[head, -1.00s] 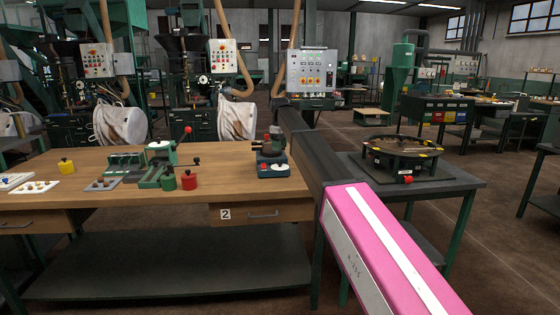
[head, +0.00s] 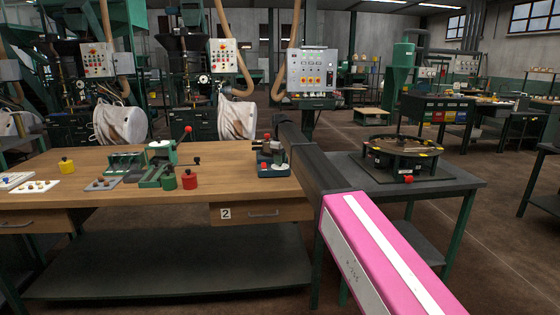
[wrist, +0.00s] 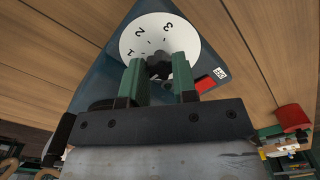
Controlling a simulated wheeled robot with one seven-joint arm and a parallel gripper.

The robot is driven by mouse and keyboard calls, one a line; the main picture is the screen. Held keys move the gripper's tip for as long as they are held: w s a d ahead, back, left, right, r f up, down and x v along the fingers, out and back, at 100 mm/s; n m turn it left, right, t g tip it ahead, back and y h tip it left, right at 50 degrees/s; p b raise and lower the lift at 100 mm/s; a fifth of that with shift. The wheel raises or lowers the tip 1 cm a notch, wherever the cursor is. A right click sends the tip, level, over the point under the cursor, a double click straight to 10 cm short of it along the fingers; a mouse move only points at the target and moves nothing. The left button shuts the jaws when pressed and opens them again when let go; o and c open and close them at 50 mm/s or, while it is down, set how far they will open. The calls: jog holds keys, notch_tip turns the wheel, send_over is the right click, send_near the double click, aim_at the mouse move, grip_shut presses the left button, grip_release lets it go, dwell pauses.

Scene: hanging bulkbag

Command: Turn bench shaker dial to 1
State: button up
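The bench shaker (head: 274,169) stands near the right end of the wooden bench in the head view, partly hidden by my arm. In the wrist view its blue-grey body (wrist: 100,73) carries a round white dial (wrist: 185,37) marked 1, 2 and 3. A dark knob (wrist: 159,66) sits on the dial. My gripper (wrist: 158,70) has its two green fingers apart, one on each side of the knob at the dial. I cannot tell whether the fingers press on the knob. They hide part of the knob and dial, and its pointer is unclear.
A red switch (wrist: 205,84) lies just right of the fingers in the wrist view. The bench (head: 225,185) also holds a green fixture (head: 158,177), a red pot (head: 189,181) and a yellow pot (head: 67,166). A side table (head: 440,186) with a round device stands at right.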

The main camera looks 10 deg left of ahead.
jog(key=shift+m, duration=0.3)
jog(key=m, duration=0.4)
jog(key=shift+m, duration=2.5)
jog(key=o, duration=0.9)
jog(key=shift+o, duration=0.2)
notch_tip(320, 180, up, 11)
jog(key=shift+f, duration=0.1)
